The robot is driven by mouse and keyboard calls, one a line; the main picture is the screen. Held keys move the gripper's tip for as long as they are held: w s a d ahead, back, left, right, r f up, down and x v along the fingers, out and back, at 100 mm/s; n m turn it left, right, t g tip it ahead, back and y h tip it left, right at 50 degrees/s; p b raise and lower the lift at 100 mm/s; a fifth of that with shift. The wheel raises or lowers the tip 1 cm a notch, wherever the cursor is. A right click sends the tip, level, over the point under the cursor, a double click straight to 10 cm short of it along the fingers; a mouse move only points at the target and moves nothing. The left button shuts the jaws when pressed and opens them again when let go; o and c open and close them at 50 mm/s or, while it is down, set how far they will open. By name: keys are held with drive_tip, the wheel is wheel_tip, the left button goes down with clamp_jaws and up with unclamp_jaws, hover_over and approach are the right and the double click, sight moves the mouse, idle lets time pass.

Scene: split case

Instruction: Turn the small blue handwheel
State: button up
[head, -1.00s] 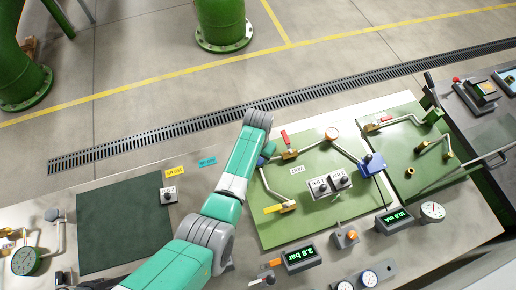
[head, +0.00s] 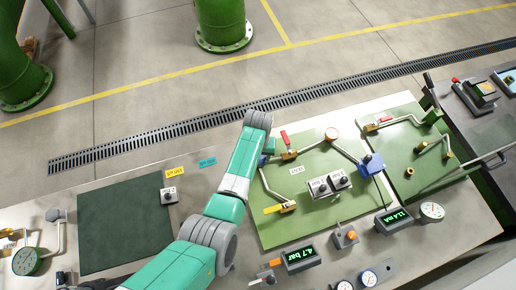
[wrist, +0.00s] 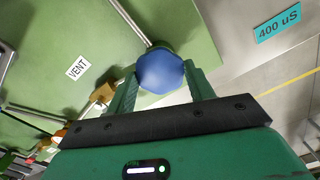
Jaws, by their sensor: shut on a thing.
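The small blue handwheel (wrist: 160,70) is between the two fingers of my gripper (wrist: 162,82) in the wrist view. The fingers are shut on its rim, one on each side, and its rounded blue face shows. In the head view, a bit of blue handwheel (head: 262,160) shows beside my arm, at the left edge of the green panel (head: 310,225). My arm hides most of the wheel and fingers there. A pipe runs from the handwheel across the panel in the wrist view.
A red-handled valve (head: 289,152) is close to the right of my gripper. A yellow-handled valve (head: 280,208) is lower on the panel. The pressure display (head: 300,258) reads 4.7 bar and the current display (head: 393,219) about 11.4 mA. A dark mat (head: 124,224) lies clear at left.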

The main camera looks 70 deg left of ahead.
drive_tip(key=shift+r, duration=0.1)
drive_tip(key=o, duration=1)
wheel_tip(320, 180, up, 8)
drive_tip(key=shift+f+p, duration=0.15)
drive_tip(key=shift+p, duration=0.35)
